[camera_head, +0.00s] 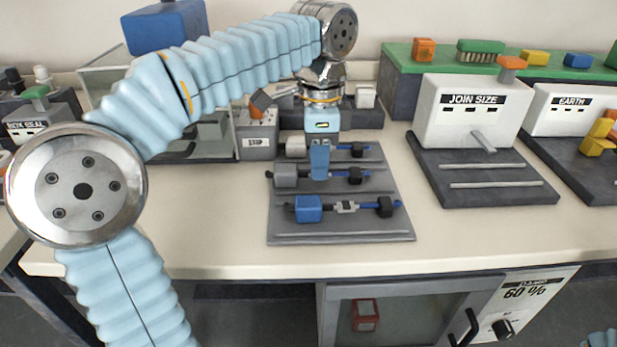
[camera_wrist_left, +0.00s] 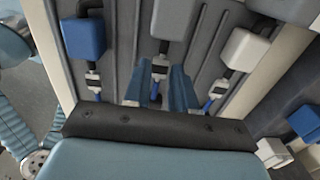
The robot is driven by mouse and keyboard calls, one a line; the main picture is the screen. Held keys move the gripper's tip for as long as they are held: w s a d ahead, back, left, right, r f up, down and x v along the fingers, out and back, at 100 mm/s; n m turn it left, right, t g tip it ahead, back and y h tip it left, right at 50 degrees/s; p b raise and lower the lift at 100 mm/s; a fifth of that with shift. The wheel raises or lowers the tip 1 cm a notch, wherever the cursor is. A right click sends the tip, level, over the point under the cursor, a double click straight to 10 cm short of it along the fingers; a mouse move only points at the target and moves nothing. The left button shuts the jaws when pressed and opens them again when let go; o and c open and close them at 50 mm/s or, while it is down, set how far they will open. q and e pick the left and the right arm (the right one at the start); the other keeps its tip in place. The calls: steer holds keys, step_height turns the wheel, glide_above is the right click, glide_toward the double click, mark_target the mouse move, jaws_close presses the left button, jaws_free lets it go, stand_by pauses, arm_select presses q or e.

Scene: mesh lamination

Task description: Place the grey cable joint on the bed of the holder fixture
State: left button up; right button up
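A grey tray (camera_head: 280,222) holds several cable assemblies in rows, each with a block at its left end and a dark plug at its right. The front block is blue (camera_head: 308,209), the middle one grey (camera_head: 286,175), the back one whitish (camera_head: 296,146). My left gripper (camera_head: 320,173) points down over the middle row. In the left wrist view its two blue fingers (camera_wrist_left: 163,88) stand apart on either side of the small joint (camera_wrist_left: 159,70) on the middle, grey-block (camera_wrist_left: 172,18) cable. I see a gap between the fingers. I cannot identify the holder fixture for sure. My right gripper is out of view.
A white JOIN SIZE box (camera_head: 470,116) on a dark base stands right of the tray, the EARTH box (camera_head: 562,108) beyond. A lever unit (camera_head: 256,138) and glass case (camera_head: 105,80) stand behind left. The bench front is clear.

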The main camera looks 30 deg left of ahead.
arm_select(q)
steer(key=shift+f, duration=0.75)
jaws_close()
steer(key=shift+r, duration=0.1)
